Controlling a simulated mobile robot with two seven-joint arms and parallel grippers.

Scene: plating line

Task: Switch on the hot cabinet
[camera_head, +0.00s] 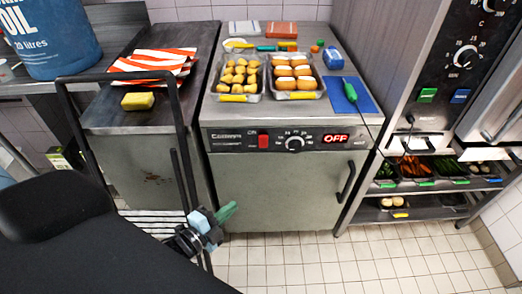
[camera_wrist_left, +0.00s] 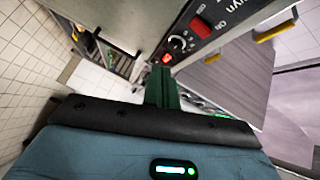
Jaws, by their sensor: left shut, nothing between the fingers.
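The hot cabinet (camera_head: 270,190) is a grey unit with a shut door and a dark handle at its right. Its dark control panel has a red switch (camera_head: 263,141), a round dial (camera_head: 295,143) and a display (camera_head: 335,138) that reads OFF in red. My left gripper (camera_head: 228,212) is low in front of the door's left side, below the panel, with green fingers shut and empty. In the left wrist view the fingers (camera_wrist_left: 162,86) point towards the panel, where the red switch (camera_wrist_left: 201,27), dial (camera_wrist_left: 178,43) and lit display (camera_wrist_left: 166,59) show, apart from the fingertips. My right gripper is out of view.
Trays of potatoes (camera_head: 238,76) and bread-like pieces (camera_head: 294,74) stand on the cabinet top. A green-handled probe (camera_head: 350,90) lies on a blue board, its cable hanging past the cabinet's right side. A dark rail (camera_head: 175,110) stands to the left. Tiled floor (camera_head: 320,265) in front is clear.

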